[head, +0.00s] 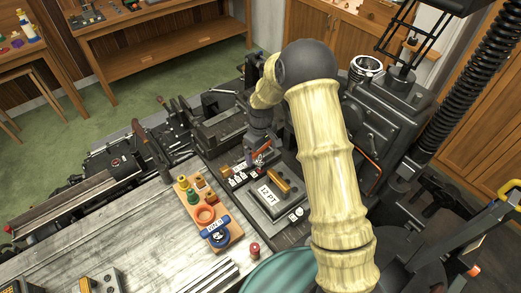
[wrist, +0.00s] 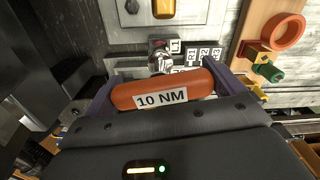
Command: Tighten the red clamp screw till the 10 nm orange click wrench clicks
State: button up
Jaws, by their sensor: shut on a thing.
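The orange click wrench (wrist: 150,92), labelled 10 NM, lies across my gripper (wrist: 160,78) in the wrist view. The gripper is shut on its handle, with one dark finger at each end. The wrench's shiny metal head (wrist: 159,60) points away from me, over a dark block with white number labels. Whether it sits on a screw cannot be told. In the head view my gripper (head: 258,150) is low over the machine, with a small red patch (head: 261,157) by it. I cannot tell whether that is the red clamp screw; the handle hides the area below.
A grey block labelled 12 PT (head: 267,197) with a yellow bar stands in front of the gripper. A wooden board (head: 233,238) holds an orange ring, a blue labelled part and green and yellow pieces. A red-topped knob (head: 254,248) stands nearby. The grey bench (head: 140,220) has free room.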

jog(key=shift+f+b, duration=0.95)
jog(key=shift+f, duration=0.4)
dwell(0.5)
jog(key=n+p, duration=0.1)
jog(key=n, duration=0.4)
jog(key=shift+r, duration=0.1)
jog(key=n+p, duration=0.1)
jog(key=n, duration=0.3)
jog(key=shift+w, duration=0.1)
jog(key=shift+n, duration=0.7)
